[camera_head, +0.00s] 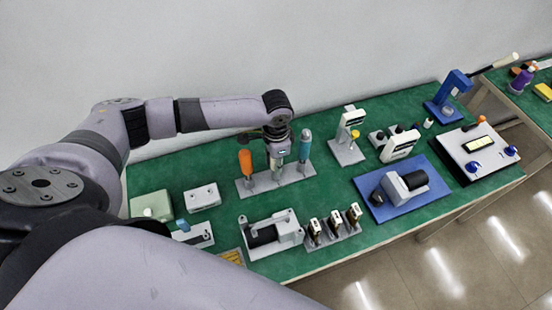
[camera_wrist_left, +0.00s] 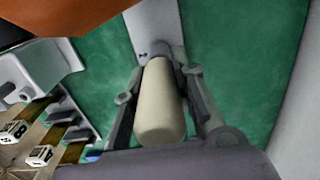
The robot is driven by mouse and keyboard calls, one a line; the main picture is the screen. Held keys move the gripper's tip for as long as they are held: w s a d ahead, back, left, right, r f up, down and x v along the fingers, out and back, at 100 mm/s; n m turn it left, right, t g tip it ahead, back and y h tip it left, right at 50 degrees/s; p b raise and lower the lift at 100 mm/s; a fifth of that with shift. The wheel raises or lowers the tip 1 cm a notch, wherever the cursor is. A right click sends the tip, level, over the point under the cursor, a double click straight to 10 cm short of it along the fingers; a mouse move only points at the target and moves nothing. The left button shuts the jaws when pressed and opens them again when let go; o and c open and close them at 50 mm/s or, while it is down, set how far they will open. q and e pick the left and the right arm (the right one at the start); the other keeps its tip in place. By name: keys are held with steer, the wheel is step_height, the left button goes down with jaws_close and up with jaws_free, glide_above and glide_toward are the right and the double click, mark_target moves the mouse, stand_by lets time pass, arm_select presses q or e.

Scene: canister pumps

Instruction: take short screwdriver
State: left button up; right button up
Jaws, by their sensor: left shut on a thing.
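My left gripper (camera_head: 278,160) is over the middle of a grey tool rack (camera_head: 291,178) on the green table, reaching down from above. In the left wrist view its two fingers (camera_wrist_left: 163,100) are shut on the cream handle of the short screwdriver (camera_wrist_left: 160,112). The handle lies between the fingers, above the rack plate (camera_wrist_left: 152,32). The fingers mostly hide this screwdriver in the head view, and I cannot tell whether its tip is still in the rack. An orange-handled screwdriver (camera_head: 245,162) stands upright to its left and a teal-handled one (camera_head: 305,145) to its right. My right gripper is not in view.
A grey motor-like unit (camera_head: 272,232) and a holder with several small blocks (camera_head: 332,227) stand in front of the rack. A white box (camera_head: 202,196) is to the left. A blue plate with a pump (camera_head: 402,187) and a white stand (camera_head: 347,135) are to the right.

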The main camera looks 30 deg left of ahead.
arm_select(q)
jaws_close()
